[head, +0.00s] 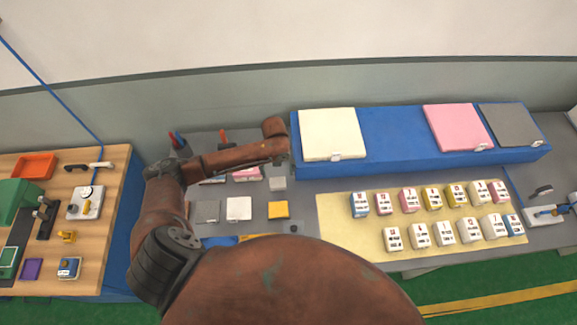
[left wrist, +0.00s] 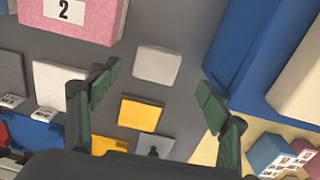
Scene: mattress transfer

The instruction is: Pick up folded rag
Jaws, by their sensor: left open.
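Small flat folded-looking pieces lie on the grey tabletop; which one is the folded rag I cannot tell. A light grey square piece (head: 277,183) lies below my left wrist and shows in the left wrist view (left wrist: 157,64). A yellow square piece (head: 278,210) lies just nearer and also shows in the left wrist view (left wrist: 141,111). My left gripper (left wrist: 157,88) is open and empty, its green-padded fingers spread to either side of these pieces in that picture, apparently above the table. In the head view its fingers are hard to make out. My right gripper is not in view.
A blue raised platform (head: 390,155) with white, pink and grey pads stands right of the gripper. A pink block marked 2 (left wrist: 85,18) and white and grey pads lie left. Several small labelled boxes stand on a cream mat (head: 345,235). A wooden workbench (head: 105,210) is at left.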

